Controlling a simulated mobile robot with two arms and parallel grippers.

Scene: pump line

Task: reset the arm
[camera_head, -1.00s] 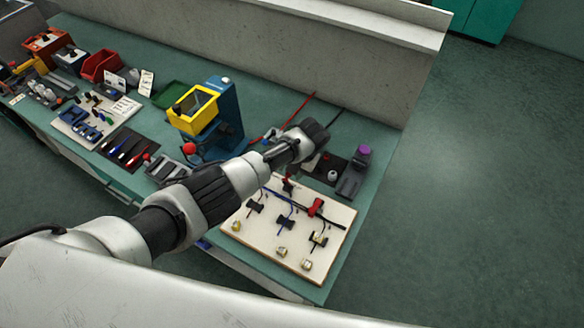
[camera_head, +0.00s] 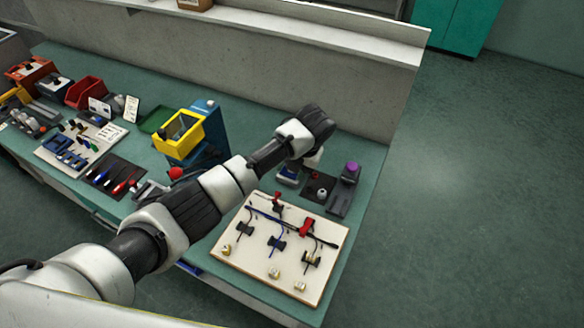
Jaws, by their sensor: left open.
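My left arm (camera_head: 220,185) reaches in from the lower left, over the green bench. Its wrist (camera_head: 318,122) is bent near the back wall. My left gripper (camera_head: 289,178) hangs below the wrist, small and partly covered, above the bench behind the pale board; it is open, and I see nothing held in it. My right gripper is out of view.
The pale board (camera_head: 235,262) with cables, clips and brass fittings lies in front of the gripper. A dark stand with a purple top (camera_head: 345,190) is to its right. A yellow bin (camera_head: 178,133) stands left. Floor at right is clear.

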